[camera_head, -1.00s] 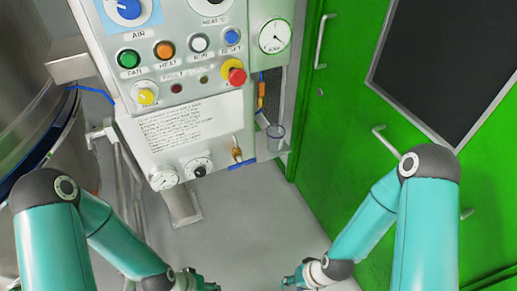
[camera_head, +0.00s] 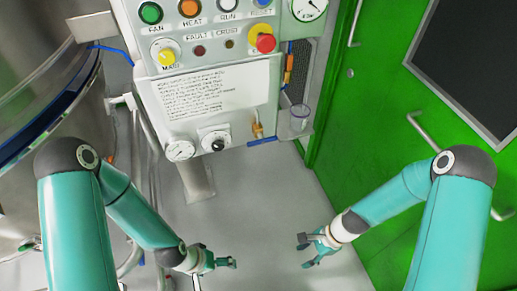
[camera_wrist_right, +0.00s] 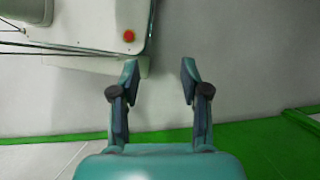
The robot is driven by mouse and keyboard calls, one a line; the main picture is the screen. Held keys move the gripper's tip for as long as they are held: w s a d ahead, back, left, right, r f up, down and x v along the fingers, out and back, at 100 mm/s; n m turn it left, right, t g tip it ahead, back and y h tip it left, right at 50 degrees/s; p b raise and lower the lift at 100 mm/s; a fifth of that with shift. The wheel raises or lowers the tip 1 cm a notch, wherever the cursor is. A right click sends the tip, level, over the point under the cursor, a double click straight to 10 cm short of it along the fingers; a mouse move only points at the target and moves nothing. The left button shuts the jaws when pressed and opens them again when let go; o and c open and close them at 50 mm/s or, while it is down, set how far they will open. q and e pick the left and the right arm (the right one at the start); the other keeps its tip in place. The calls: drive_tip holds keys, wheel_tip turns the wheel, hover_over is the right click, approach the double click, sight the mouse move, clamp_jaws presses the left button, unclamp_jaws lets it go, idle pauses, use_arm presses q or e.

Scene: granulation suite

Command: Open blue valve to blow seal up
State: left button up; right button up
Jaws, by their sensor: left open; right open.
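A small valve with a blue lever (camera_head: 263,142) and a brass body (camera_head: 257,129) sits at the lower right corner of the control panel (camera_head: 195,55). The lever points sideways, roughly along the panel's bottom edge. My left gripper (camera_head: 232,262) is open and empty, below the panel in the head view and apart from the valve. My right gripper (camera_head: 306,252) is open and empty over the floor, below and right of the valve. In the right wrist view its two fingers (camera_wrist_right: 160,72) stand apart with nothing between them; the blue lever is not visible there.
A pressure gauge (camera_head: 180,150) and a black knob (camera_head: 215,142) are left of the valve. A clear cup (camera_head: 299,116) hangs on its right. A steel vessel (camera_head: 40,80) stands left; a green door (camera_head: 375,130) is right. Grey floor lies open between my arms.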

drive_tip(key=w+a+f+m+t+y+b, duration=0.15)
drive_tip(key=w+m+y+b, duration=0.25)
drive_tip(key=w+m, duration=0.6)
drive_tip(key=m+t+y+b, duration=0.5)
drive_tip(key=m+t+y, duration=0.25)
drive_tip(key=m, duration=0.75)
approach(262, 140)
use_arm(q)
wheel_tip(262, 140, down, 11)
use_arm(e)
drive_tip(key=shift+t+h, duration=0.4)
drive_tip(key=shift+h, duration=0.05)
drive_tip(key=x, duration=1)
drive_tip(key=shift+s+a+f, duration=0.1)
drive_tip(key=shift+s+f, duration=0.2)
use_arm(q)
drive_tip(key=shift+r, duration=0.1)
